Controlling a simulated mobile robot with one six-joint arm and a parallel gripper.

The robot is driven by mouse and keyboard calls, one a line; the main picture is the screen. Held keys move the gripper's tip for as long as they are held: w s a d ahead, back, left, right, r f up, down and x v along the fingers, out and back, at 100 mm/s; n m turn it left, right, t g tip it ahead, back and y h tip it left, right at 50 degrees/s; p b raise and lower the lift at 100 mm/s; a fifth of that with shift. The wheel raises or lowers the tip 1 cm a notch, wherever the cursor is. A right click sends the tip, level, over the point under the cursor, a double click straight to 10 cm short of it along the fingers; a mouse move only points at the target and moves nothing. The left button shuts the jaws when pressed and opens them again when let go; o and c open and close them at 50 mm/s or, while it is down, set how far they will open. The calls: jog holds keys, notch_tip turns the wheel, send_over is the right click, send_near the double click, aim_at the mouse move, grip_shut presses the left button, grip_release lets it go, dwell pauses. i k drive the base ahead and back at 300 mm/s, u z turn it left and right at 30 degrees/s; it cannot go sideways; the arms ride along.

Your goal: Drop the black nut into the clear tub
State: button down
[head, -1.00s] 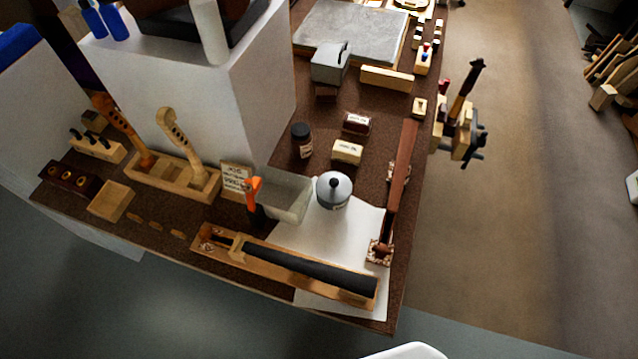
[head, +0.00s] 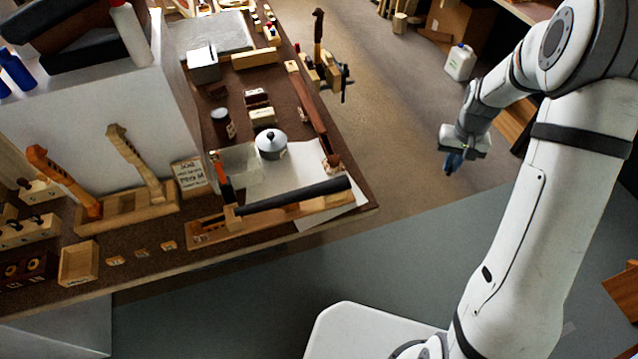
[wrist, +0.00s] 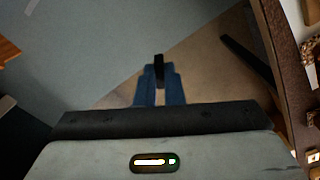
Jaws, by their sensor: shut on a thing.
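My gripper (head: 453,163) hangs over the floor to the right of the bench, well apart from it. In the wrist view its blue fingers are closed on the small black nut (wrist: 158,68), which shows between the fingertips. In the head view the nut is too small to make out. The clear tub (head: 238,160) is a see-through, open box on the bench, behind the long black fingerboard and left of the lidded metal pot. I cannot make out its inside clearly.
The black fingerboard (head: 295,194) lies on a wooden cradle at the bench's front. The metal pot (head: 271,144) stands right of the tub. An orange-handled tool (head: 221,171) stands at the tub's left. A vise (head: 323,68) juts from the bench's right edge. Open floor lies between gripper and bench.

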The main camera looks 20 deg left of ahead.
aim_at(241, 170)
jog(key=z, duration=0.6)
jog(key=k, duration=0.15)
jog(key=u, duration=1.85)
jog(key=i, duration=1.1)
jog(key=u, duration=0.05)
